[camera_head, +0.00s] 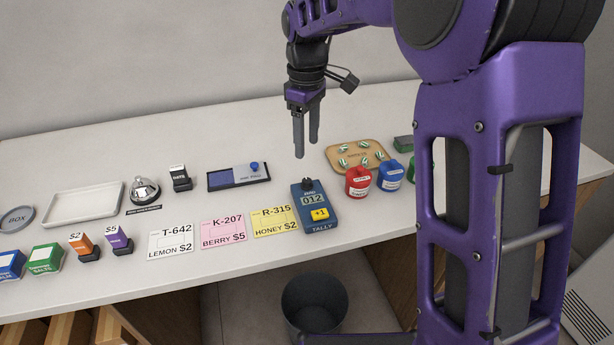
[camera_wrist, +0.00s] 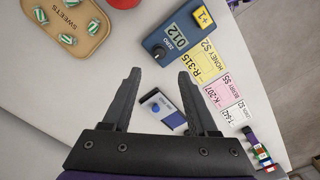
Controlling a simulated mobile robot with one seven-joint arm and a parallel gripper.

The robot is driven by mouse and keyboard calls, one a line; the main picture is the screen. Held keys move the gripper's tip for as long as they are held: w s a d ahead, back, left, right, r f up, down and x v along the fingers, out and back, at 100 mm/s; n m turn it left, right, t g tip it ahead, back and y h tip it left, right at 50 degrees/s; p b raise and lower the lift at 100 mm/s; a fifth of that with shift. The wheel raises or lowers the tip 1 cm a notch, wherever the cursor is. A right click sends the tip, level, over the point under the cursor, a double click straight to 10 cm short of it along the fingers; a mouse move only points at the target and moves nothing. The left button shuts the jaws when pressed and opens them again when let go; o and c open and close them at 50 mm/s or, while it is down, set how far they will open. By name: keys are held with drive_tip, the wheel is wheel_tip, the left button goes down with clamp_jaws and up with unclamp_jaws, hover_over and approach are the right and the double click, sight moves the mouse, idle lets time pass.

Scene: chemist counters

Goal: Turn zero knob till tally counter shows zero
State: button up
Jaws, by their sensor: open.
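The tally counter (camera_head: 315,212) is a blue box on the counter, right of the yellow card. Its display reads 012, with a yellow +1 button below it. The black zero knob (camera_head: 307,184) sits at its far end, above the display. In the wrist view the tally counter (camera_wrist: 178,33) is at the upper right and its zero knob (camera_wrist: 158,51) is at its lower left end. My gripper (camera_head: 306,150) is open and empty, pointing down, above the counter and apart from the tally counter. It also shows in the wrist view (camera_wrist: 160,80).
A blue slide device (camera_head: 238,176) lies left of the tally counter. A sweets board (camera_head: 357,155), a red container (camera_head: 358,182) and a blue container (camera_head: 390,175) stand to its right. Price cards (camera_head: 223,231) lie to its left. A bin (camera_head: 315,303) stands below the front edge.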

sight(307, 180)
wheel_tip(307, 180, down, 10)
drive_tip(key=shift+r+b, duration=0.1)
drive_tip(key=shift+b, duration=0.65)
clamp_jaws()
